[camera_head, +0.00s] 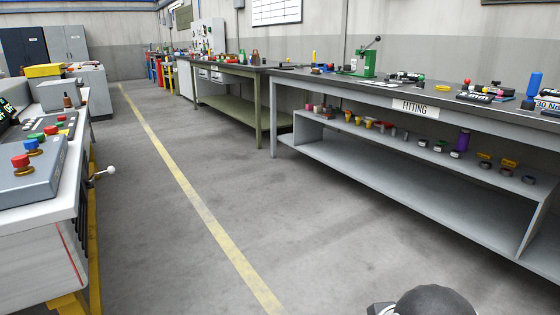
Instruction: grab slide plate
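I cannot pick out a slide plate for certain. Many small parts lie on the grey fitting bench (345,87) at the right, too small at this distance to tell apart. A green hand press (369,63) stands on its top. My gripper is not in view. A dark rounded part of my own body shows at the bottom edge, right of centre.
A control console (30,182) with coloured buttons and a protruding lever (103,174) stands at the left. A green-legged workbench (225,106) stands farther back. The grey floor aisle (190,165) between them is clear, with a yellow line (188,192) along it.

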